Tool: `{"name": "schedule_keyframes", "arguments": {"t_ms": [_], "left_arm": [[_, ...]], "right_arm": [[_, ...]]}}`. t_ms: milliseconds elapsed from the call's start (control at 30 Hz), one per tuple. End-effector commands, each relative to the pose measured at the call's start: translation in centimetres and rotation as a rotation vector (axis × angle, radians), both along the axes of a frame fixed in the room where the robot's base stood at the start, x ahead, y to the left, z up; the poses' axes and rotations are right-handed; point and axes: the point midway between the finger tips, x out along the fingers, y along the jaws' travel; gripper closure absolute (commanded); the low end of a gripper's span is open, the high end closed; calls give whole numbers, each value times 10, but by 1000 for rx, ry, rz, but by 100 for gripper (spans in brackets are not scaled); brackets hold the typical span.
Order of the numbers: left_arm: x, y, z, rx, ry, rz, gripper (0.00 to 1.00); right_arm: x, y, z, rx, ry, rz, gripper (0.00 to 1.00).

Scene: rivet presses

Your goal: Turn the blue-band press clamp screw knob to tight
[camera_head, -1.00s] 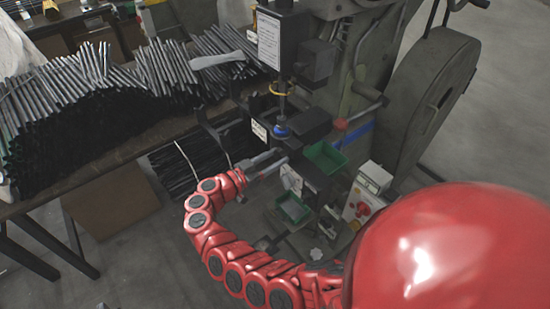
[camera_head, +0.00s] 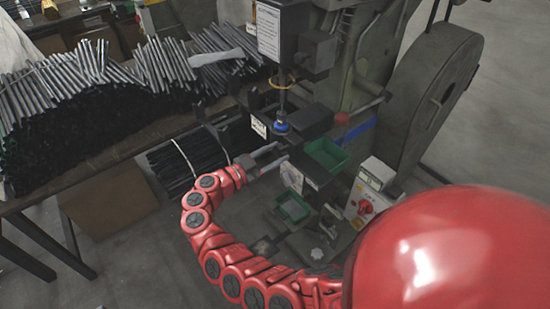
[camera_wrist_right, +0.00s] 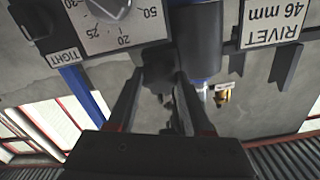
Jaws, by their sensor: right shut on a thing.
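The press with the blue band (camera_head: 358,133) stands at centre right in the head view. My right gripper (camera_head: 276,155) reaches its front from the left, below the blue collar (camera_head: 281,127). In the right wrist view my right gripper (camera_wrist_right: 158,88) is shut on a dark part (camera_wrist_right: 157,73) between its fingers, taken as the clamp screw knob; its shape is mostly hidden. A TIGHT label (camera_wrist_right: 63,57) is to the left, beside a numbered dial (camera_wrist_right: 120,38). Whether the knob stands at tight cannot be told. My left gripper is out of view.
A red-ended lever (camera_head: 342,118) sticks out above. A RIVET 46 mm label (camera_wrist_right: 274,22) hangs at upper right in the wrist view. Bundles of rods (camera_head: 85,110) fill the bench at left.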

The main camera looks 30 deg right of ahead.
Motion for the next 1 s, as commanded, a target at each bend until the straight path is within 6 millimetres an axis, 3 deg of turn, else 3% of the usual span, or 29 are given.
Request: {"name": "schedule_keyframes", "arguments": {"t_ms": [1000], "left_arm": [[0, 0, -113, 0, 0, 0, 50]], "right_arm": [[-1, 0, -8, 76, -964, -2, 100]]}}
